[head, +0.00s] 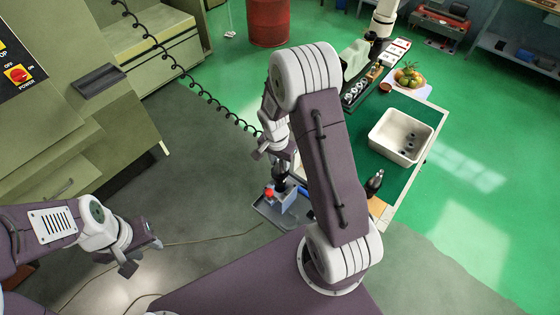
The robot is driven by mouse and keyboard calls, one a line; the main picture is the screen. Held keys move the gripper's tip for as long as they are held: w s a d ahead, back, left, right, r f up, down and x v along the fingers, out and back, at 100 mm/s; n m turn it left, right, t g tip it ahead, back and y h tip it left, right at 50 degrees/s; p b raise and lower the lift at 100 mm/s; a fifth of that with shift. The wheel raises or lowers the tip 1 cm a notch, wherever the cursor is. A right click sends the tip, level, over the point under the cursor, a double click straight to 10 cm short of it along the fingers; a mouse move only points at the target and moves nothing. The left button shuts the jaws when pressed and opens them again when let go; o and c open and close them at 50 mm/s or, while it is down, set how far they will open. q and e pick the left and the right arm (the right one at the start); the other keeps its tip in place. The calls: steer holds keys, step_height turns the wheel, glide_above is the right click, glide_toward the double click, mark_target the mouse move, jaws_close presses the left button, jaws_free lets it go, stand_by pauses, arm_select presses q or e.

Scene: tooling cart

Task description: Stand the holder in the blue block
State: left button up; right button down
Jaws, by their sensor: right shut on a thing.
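My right gripper (277,158) is shut on a dark holder (280,182), partly hidden by the gripper. The holder hangs roughly upright, its lower end at the top of the blue block (287,199). I cannot tell whether that end is in the block or just above it. The block stands in a grey tray (267,211) at the cart's near left corner, partly hidden by my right arm. A small red part (269,191) shows at the block's left. My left gripper (142,257) is open and empty, off to the left, away from the cart.
A green machine (60,110) stands left. A coiled cable (190,78) hangs behind.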

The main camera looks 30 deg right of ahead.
mark_target(280, 173)
steer(key=shift+w+f, duration=0.1)
steer(key=shift+f, duration=0.4)
steer(key=shift+s+f+b, duration=0.25)
steer(key=shift+f+b, duration=0.8)
steer(key=shift+b, duration=0.05)
steer(key=shift+w+f+b, duration=0.15)
steer(key=shift+f+b, duration=0.75)
steer(key=shift+f, duration=0.4)
steer(key=shift+f+b, duration=0.4)
steer(key=shift+f, duration=0.15)
steer(key=shift+f+b, duration=1)
steer(key=shift+b, duration=0.05)
steer(key=shift+f+b, duration=0.2)
steer(key=shift+b, duration=0.1)
steer(key=c, duration=0.9)
jaws_free()
